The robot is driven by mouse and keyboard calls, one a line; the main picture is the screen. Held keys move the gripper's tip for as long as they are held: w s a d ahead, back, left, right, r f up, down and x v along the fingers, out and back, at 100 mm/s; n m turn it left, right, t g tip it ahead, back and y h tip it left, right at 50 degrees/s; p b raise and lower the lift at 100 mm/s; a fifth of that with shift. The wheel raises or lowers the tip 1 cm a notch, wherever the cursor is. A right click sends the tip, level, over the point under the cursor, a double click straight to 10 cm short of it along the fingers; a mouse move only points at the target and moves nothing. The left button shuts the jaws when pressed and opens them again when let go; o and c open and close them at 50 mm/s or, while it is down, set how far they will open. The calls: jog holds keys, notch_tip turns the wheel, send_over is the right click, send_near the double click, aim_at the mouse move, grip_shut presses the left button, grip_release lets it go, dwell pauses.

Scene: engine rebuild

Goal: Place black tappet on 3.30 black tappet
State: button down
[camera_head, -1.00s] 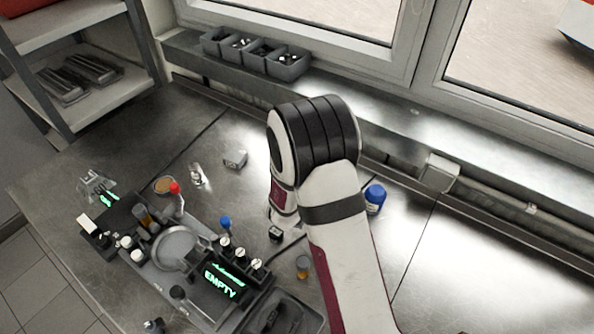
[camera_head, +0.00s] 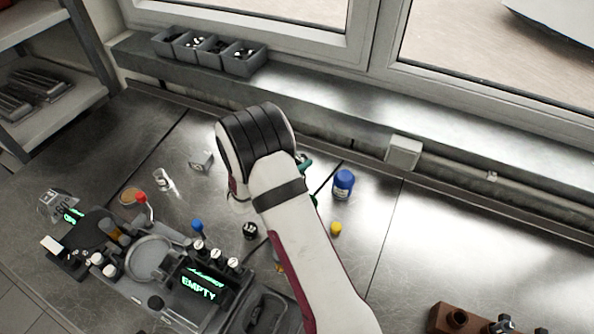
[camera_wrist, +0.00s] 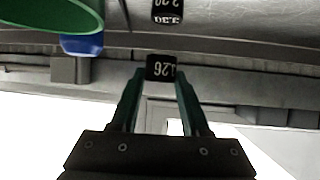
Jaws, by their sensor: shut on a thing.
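My gripper (camera_wrist: 159,72) is shut on a black tappet (camera_wrist: 160,68) with white digits that look like 3.26, held between the green fingertips. Another black tappet (camera_wrist: 167,12), with digits that look like 3.30, is beyond it at the top edge of the wrist view, partly cut off; a gap shows between the two. In the head view a small black piece with white marks (camera_head: 250,231) stands on the bench left of my arm.
A blue-capped bottle (camera_head: 343,184) and a yellow cap (camera_head: 335,228) stand right of my arm. A green round rim (camera_wrist: 60,14) is close in the wrist view. The station with the EMPTY display (camera_head: 199,288) is at lower left, a brown block (camera_head: 455,319) at lower right. The right bench is mostly clear.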

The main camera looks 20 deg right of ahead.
notch_tip(320, 180, down, 4)
jog(key=shift+a+f, duration=0.1)
jog(key=shift+c, duration=1.9)
grip_release()
jog(key=shift+f, duration=0.1)
